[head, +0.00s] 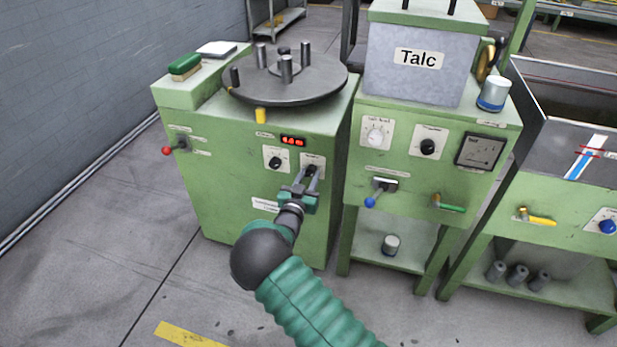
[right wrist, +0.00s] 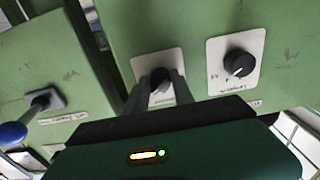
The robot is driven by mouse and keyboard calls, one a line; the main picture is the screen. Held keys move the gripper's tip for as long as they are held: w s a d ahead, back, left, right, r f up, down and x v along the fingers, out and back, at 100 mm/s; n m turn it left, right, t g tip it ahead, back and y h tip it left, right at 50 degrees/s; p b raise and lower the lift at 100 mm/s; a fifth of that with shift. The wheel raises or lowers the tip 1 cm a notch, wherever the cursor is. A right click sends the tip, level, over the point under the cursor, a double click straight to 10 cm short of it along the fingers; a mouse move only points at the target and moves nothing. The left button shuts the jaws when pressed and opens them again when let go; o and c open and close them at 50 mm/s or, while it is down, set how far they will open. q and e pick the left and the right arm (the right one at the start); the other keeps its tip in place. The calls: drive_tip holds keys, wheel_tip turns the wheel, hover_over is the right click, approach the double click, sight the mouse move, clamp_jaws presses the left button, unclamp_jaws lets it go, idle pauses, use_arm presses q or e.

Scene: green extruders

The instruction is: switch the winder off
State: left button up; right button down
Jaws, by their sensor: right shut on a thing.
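The winder (head: 235,170) is the green cabinet at left with a dark round turntable (head: 288,80) on top. Its front has a lit red display (head: 293,141), a black knob on a white plate (head: 275,161) and a second white plate (head: 313,159) to the right. My right gripper (head: 311,171) reaches that right plate and mostly covers its control. In the right wrist view, the two fingers (right wrist: 158,88) are shut on a small black rotary switch (right wrist: 160,76). The other black knob (right wrist: 240,63) is beside it, untouched. My left gripper is not in view.
A red-ball lever (head: 168,150) sticks out at the winder's left. The talc station (head: 430,118) stands close on the right, with a blue-ball lever (head: 371,201) and a green-handled valve (head: 450,207). Open floor (head: 110,250) lies at front left.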

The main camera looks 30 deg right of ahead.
drive_tip(key=shift+r+n+p, duration=0.1)
drive_tip(key=shift+n+p, duration=1.1)
drive_tip(key=shift+n, duration=0.1)
drive_tip(key=n+p, duration=0.1)
drive_tip(key=n, duration=0.1)
drive_tip(key=shift+n+p, duration=0.3)
drive_tip(key=n+p, duration=0.1)
drive_tip(key=n, duration=0.2)
drive_tip(key=shift+n, duration=0.3)
drive_tip(key=shift+f+n+p, duration=0.2)
drive_tip(key=shift+n+p, duration=0.4)
drive_tip(key=shift+n, duration=0.9)
drive_tip(key=shift+a, duration=0.1)
drive_tip(key=c, duration=1.1)
unclamp_jaws()
